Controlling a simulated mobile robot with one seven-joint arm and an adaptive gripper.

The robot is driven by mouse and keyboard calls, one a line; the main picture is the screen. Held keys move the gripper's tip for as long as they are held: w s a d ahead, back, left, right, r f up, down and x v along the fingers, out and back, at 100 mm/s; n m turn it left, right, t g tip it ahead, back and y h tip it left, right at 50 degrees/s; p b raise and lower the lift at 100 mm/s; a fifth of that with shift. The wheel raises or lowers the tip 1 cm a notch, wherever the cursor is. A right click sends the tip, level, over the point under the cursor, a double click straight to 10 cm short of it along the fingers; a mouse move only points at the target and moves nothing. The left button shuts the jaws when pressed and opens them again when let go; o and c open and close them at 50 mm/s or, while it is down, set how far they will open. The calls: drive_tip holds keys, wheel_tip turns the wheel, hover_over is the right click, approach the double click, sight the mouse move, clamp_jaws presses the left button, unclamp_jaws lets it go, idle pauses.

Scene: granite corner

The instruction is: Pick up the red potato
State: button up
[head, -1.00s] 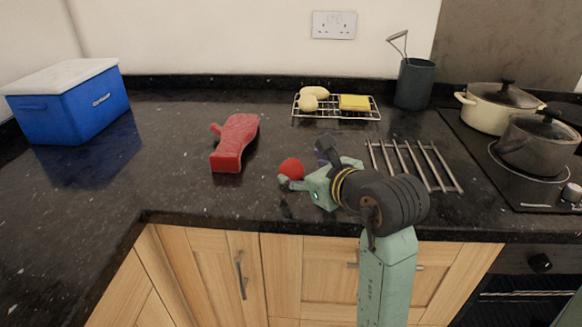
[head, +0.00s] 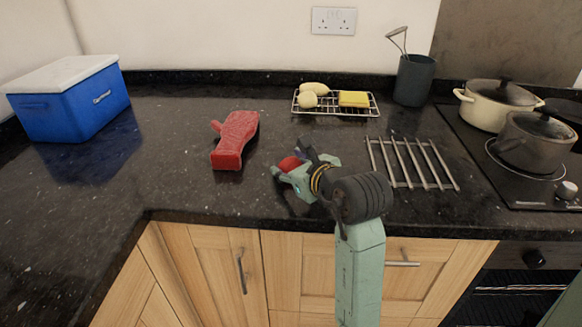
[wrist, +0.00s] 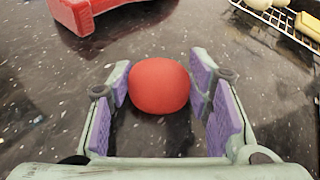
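The red potato (wrist: 159,85) is round and smooth and rests on the dark granite counter. In the wrist view it lies between the fingertips of my gripper (wrist: 160,88), with gaps visible on both sides. The purple finger pads stand apart, so my gripper is open. In the head view the red potato (head: 290,164) is partly hidden by my gripper (head: 288,166), which is low over the counter near its front edge.
A red oven mitt (head: 234,140) lies to the left. A wire rack (head: 335,112) with pale items and a yellow sponge (head: 353,99) is behind. A metal trivet (head: 411,164) lies to the right, near pots on the hob. A blue cool box (head: 70,105) is far left.

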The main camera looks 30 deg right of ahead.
drive_tip(key=c, duration=0.6)
drive_tip(key=shift+r, duration=0.15)
